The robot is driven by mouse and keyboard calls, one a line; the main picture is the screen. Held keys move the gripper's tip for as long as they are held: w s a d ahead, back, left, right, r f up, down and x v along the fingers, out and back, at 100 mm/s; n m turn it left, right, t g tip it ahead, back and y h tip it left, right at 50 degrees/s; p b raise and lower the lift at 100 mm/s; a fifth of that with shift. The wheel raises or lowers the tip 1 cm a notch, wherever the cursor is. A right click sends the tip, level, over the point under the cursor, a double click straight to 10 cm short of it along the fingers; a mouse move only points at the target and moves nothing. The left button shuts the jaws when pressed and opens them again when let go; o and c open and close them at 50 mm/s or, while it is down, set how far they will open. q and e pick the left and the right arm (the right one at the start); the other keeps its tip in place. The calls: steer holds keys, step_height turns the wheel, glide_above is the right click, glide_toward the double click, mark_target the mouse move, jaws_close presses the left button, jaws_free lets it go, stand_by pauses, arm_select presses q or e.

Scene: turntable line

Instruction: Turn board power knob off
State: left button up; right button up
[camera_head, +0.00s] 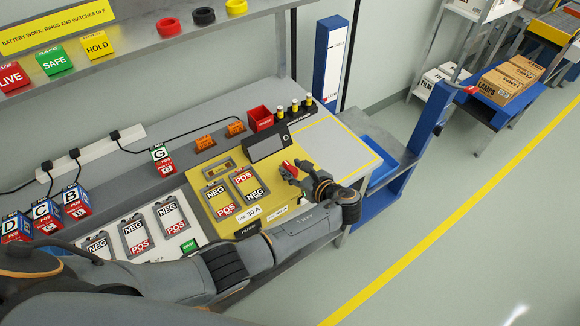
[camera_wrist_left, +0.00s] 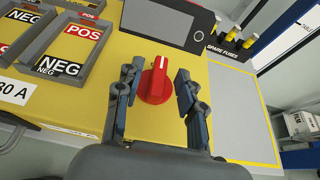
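The board power knob is a red round knob with a white mark line; it shows in the left wrist view (camera_wrist_left: 157,82) and in the head view (camera_head: 288,169). It sits on the yellow board (camera_head: 263,195), in front of a grey display unit (camera_head: 267,146). My left gripper (camera_wrist_left: 157,90) is open, with one finger on each side of the knob. A small gap shows on the right side; the left finger is very close to the knob, and I cannot tell if it touches. In the wrist view the knob's white line points up, towards the display. My right gripper is not in view.
Battery trays (camera_head: 245,184) marked NEG and POS lie left of the knob. A spare fuses holder (camera_head: 290,112) and a red bin (camera_head: 260,118) stand behind. A bare grey panel (camera_head: 335,150) lies to the right. A shelf (camera_head: 130,40) overhangs the back left.

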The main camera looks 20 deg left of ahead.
arm_select(q)
steer(key=v, duration=0.5)
steer(key=shift+s+d+r, duration=0.1)
steer(key=shift+s+d, duration=0.05)
steer(key=shift+s, duration=0.05)
